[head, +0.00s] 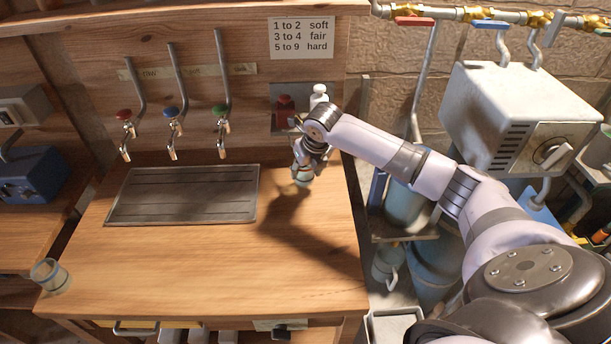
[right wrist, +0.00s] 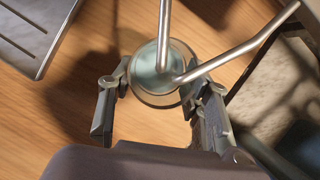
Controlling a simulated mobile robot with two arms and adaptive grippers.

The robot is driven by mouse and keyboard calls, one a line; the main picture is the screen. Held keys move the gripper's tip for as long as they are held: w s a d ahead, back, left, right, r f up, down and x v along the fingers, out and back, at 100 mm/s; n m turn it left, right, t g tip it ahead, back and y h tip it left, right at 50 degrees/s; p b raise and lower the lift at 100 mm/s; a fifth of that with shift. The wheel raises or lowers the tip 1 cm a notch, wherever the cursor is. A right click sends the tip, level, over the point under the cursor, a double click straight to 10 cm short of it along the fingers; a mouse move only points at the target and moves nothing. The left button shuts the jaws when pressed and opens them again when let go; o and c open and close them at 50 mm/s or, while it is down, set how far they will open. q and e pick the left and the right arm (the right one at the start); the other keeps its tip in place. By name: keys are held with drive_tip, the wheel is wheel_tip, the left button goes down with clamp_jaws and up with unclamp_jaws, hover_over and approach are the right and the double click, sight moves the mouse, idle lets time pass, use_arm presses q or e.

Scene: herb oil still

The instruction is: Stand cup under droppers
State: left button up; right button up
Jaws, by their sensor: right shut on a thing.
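My right gripper (head: 303,165) is shut on a clear, greenish cup (head: 302,180) at the back right of the wooden counter, below the droppers. The red dropper bottle (head: 284,108) and the white dropper bottle (head: 319,94) sit in a grey wall holder just above and behind the gripper. In the right wrist view, the cup (right wrist: 150,83) is between the fingers of the gripper (right wrist: 155,88). Two metal tubes (right wrist: 233,54) converge over its mouth. I cannot tell whether its base touches the counter. My left gripper is out of view.
A slatted metal drain tray (head: 182,196) lies left of my gripper, under taps with red, blue and green handles. The counter's front middle (head: 210,265) is clear. Its right edge is close to the held cup.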

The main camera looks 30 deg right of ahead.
sight(306, 177)
wheel_tip(306, 177, down, 3)
drive_tip(key=shift+w+r+p, duration=0.15)
drive_tip(key=shift+p, duration=0.45)
drive_tip(key=shift+f, duration=0.35)
drive_tip(key=o, duration=1.3)
drive_tip(key=shift+f, duration=0.15)
drive_tip(key=shift+r, duration=0.25)
drive_tip(key=b+v, duration=0.1)
drive_tip(key=v, duration=1.1)
drive_tip(key=shift+a+f, duration=0.1)
drive_tip(key=shift+f, duration=0.1)
